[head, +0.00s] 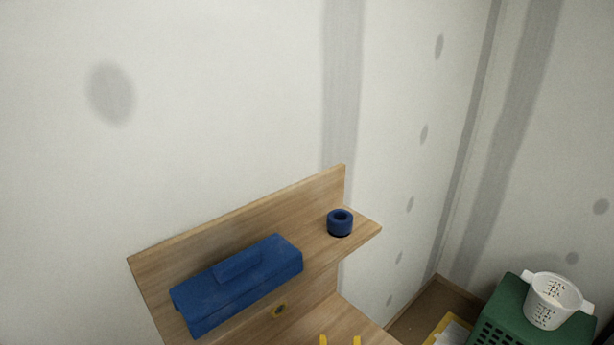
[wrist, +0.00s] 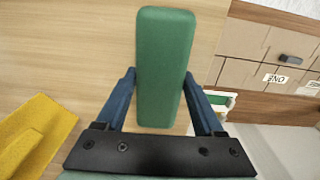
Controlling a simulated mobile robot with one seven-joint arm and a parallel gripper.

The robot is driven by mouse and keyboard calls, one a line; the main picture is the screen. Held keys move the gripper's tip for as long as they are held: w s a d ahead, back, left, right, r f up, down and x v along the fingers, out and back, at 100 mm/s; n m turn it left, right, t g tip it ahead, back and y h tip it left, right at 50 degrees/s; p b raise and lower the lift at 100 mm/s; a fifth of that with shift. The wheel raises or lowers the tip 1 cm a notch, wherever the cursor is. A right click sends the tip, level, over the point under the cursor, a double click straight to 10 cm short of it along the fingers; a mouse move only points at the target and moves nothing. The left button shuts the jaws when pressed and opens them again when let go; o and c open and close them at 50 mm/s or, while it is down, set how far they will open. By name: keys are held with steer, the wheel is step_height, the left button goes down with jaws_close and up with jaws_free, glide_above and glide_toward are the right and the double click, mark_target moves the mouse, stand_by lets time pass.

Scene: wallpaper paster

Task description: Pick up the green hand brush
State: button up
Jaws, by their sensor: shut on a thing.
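The green hand brush (wrist: 165,45) shows in the wrist view as a long green block with rounded edges. It stands between the two blue fingers of my gripper (wrist: 159,78), which are shut on it, one on each side. Its far end reaches past the fingertips toward the top of the picture. Any bristles are hidden from this side. Light wood lies behind it; I cannot tell whether the brush touches that wood. I do not make out the brush or my gripper in the head view.
A blue toolbox-like case (head: 240,283) and a blue ring (head: 340,222) sit on a wooden shelf (head: 366,226). A white basket (head: 552,300) stands on a green crate (head: 515,320) at right. A yellow object (wrist: 40,135) lies left of the brush.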

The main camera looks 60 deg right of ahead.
step_height(320, 180, up, 10)
stand_by(0.6)
